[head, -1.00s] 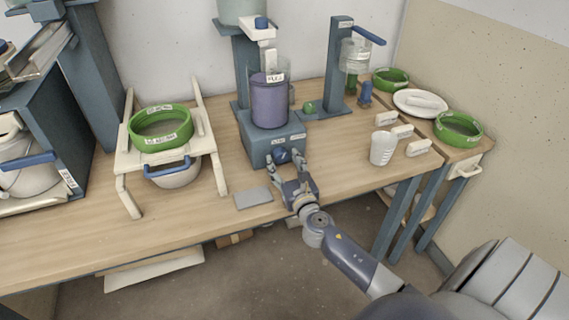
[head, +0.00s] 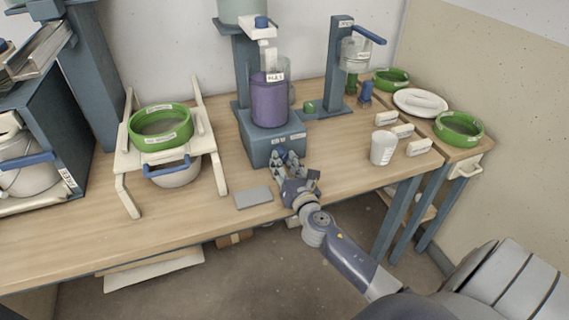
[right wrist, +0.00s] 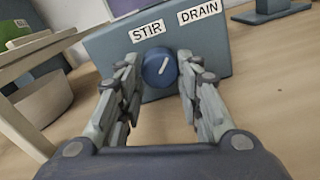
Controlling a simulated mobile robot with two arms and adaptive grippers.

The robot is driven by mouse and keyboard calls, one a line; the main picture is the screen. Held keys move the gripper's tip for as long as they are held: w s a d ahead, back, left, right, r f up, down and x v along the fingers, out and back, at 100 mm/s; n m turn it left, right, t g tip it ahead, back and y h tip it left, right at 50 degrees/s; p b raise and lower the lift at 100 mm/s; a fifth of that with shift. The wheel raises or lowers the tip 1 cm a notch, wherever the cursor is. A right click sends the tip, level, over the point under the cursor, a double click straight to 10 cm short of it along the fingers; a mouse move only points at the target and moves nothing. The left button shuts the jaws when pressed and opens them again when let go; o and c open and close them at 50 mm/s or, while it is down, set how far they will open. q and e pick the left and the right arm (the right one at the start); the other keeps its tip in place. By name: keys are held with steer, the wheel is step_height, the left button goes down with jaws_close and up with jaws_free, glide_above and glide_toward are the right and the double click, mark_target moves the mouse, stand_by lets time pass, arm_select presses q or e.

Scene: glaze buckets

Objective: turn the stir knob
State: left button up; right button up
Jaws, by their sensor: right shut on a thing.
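The blue stir knob (right wrist: 160,68) sits on the front of the blue-grey mixer base (head: 262,150), below the STIR label (right wrist: 149,30). Its white pointer line is tilted, with the top leaning right in the right wrist view. My right gripper (head: 287,158) is shut on the knob, one finger at each side. In the head view the fingers largely hide the knob. A purple container (head: 270,102) stands on the mixer base. My left gripper is in neither view.
A DRAIN label (right wrist: 200,11) is right of STIR. A grey plate (head: 253,197) lies left of my right gripper. A white cup (head: 382,148) stands to the right. A wooden stand (head: 121,160) with a green-rimmed sieve (head: 160,140) is to the left.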

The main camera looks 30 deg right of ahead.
steer(key=m, duration=0.4)
steer(key=shift+m, duration=0.3)
steer(key=m, duration=0.3)
steer(key=shift+r+m, duration=0.1)
steer(key=shift+m, duration=0.2)
steer(key=m, duration=0.4)
steer(key=shift+m+y+p, duration=0.3)
steer(key=shift+m+p, duration=0.2)
steer(key=shift+m, duration=1)
steer(key=o, duration=1.1)
